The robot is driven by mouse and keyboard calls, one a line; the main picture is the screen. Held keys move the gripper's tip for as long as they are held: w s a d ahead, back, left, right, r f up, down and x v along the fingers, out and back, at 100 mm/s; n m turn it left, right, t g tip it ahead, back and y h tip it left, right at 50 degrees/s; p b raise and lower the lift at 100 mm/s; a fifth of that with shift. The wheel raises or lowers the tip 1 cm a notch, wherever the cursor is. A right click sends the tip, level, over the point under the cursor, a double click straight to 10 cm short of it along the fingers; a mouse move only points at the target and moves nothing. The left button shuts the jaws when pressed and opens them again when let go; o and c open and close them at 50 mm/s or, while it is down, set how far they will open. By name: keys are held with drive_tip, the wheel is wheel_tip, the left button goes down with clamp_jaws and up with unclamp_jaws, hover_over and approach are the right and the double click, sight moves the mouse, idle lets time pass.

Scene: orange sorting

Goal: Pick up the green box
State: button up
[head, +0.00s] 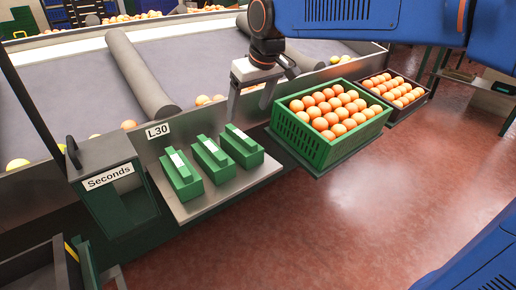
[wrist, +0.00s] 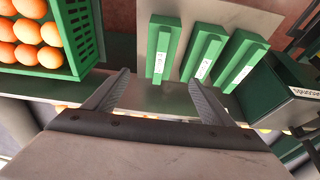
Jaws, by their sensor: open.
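Three small green boxes with handles and white labels stand in a row on a metal shelf (head: 185,207). In the head view they are the left box (head: 183,183), the middle box (head: 212,160) and the right box (head: 243,148). A larger green crate (head: 322,155) full of oranges stands to their right. My gripper (head: 250,108) is open and empty, above and behind the right box, between the shelf and the crate. In the wrist view, the fingers (wrist: 160,80) point toward the shelf, and the box nearest the crate (wrist: 163,50) lies ahead of the gap between them, apart from both.
A dark crate of oranges (head: 396,90) stands beyond the green crate. A green bin labelled Seconds (head: 118,196) is left of the shelf. The conveyor with rollers (head: 140,75) runs behind a metal rail. The red floor in front is clear.

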sight(238, 142)
drive_tip(key=x, duration=1.7)
drive_tip(key=shift+d+f, duration=0.1)
drive_tip(key=shift+f, duration=0.2)
drive_tip(key=shift+r, duration=0.1)
drive_tip(key=c, duration=1.4)
drive_tip(key=shift+o, duration=0.2)
drive_tip(key=shift+r, duration=0.1)
wheel_tip(238, 142, up, 10)
drive_tip(key=shift+f, duration=0.1)
